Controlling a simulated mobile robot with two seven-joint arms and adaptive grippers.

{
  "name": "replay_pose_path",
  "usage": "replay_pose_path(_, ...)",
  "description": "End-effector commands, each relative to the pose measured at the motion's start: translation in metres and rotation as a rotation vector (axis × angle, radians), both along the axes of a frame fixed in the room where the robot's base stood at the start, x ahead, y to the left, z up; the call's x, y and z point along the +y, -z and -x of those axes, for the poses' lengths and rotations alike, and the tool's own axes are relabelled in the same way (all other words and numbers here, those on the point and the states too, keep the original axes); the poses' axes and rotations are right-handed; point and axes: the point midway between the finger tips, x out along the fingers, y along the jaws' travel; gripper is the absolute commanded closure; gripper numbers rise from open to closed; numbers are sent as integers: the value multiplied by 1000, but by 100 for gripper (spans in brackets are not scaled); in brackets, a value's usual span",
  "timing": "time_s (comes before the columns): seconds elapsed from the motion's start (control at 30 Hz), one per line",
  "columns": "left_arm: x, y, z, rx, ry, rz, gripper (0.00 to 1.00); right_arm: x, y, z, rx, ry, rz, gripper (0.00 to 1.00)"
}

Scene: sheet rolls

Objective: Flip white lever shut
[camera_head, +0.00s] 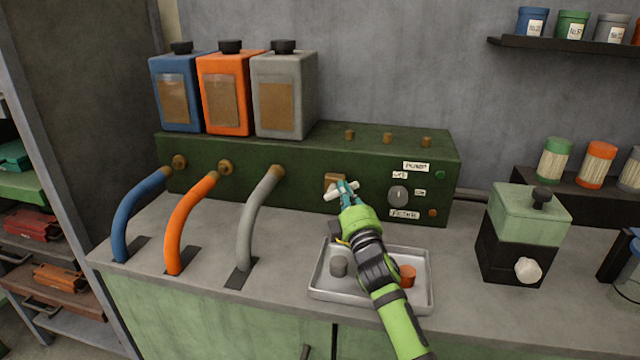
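A small white lever (332,196) sits on a brass plate (335,180) on the front of the dark green machine (300,150). My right gripper (347,190) has its teal fingers at the lever and partly covers it. The picture is too small to tell whether the fingers are closed on the lever or only beside it. The lever looks roughly level, tilted slightly. My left gripper is not in view.
Below my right arm a metal tray (318,292) holds a grey and an orange piece. Three hoses, one of them grey (250,220), curve down from the machine at left. A green and black box (515,235) with a white knob stands at right.

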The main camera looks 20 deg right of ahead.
Motion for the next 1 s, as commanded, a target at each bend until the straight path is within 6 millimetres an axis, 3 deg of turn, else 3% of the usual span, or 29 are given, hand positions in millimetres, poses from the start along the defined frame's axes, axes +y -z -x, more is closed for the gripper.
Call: replay_pose_path(1.0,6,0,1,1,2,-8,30,-3,4,1,4,3,0,100)
